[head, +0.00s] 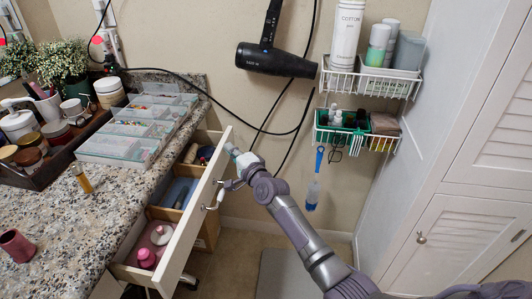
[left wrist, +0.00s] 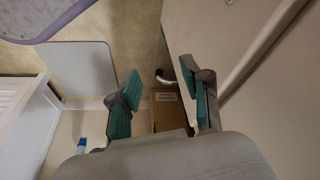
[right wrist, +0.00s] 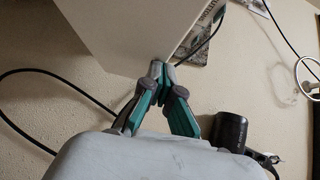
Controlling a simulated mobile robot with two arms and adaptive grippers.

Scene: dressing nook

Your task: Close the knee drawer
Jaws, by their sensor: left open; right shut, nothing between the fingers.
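The knee drawer (head: 189,228) stands pulled out from under the speckled counter, with its white front panel facing right. Its compartments hold pink bottles (head: 147,257) and other small items. A curved metal handle (head: 216,201) is on the front. My right gripper (head: 233,152) is shut and empty at the far end of the drawer front. In the right wrist view its fingertips (right wrist: 160,68) are at the edge of a white panel; whether they touch is unclear. My left gripper (left wrist: 160,84) is open and empty in the left wrist view, beside a pale panel; the head view does not show it.
The granite counter (head: 60,235) carries a clear organizer (head: 118,150), a dark tray and a pink cup (head: 17,246). A hair dryer (head: 275,60) and wire baskets (head: 370,82) hang on the wall. A brown box (left wrist: 167,110) is below. A grey mat (head: 290,275) lies on the floor.

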